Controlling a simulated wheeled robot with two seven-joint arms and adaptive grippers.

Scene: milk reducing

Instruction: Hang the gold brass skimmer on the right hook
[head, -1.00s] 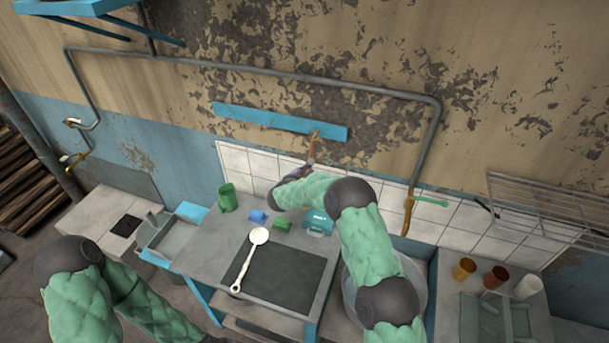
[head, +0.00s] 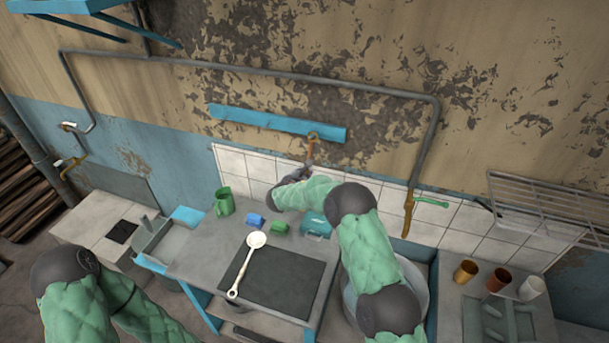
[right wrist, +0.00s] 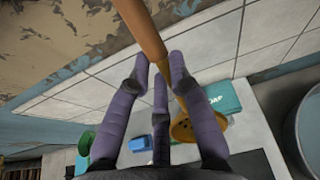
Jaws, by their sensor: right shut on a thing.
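The gold brass skimmer is upright in my right gripper (head: 306,172). Its handle (head: 310,149) rises from the fingers, and its ring end (head: 313,136) overlaps the right part of the blue rail (head: 250,117) on the wall. I cannot tell whether the ring touches a hook; the hooks are too small to make out. In the right wrist view the fingers (right wrist: 160,75) close around the orange-brown handle (right wrist: 144,32), and the perforated gold bowl (right wrist: 200,130) hangs below them. My left arm shows at lower left, but its gripper is out of view.
A white skimmer (head: 246,262) lies across a dark board (head: 285,283) on the counter. A green mug (head: 224,201), a blue block (head: 255,220), a green block (head: 279,227) and a teal soap box (head: 315,226) stand behind. A pipe (head: 420,150) runs down at right.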

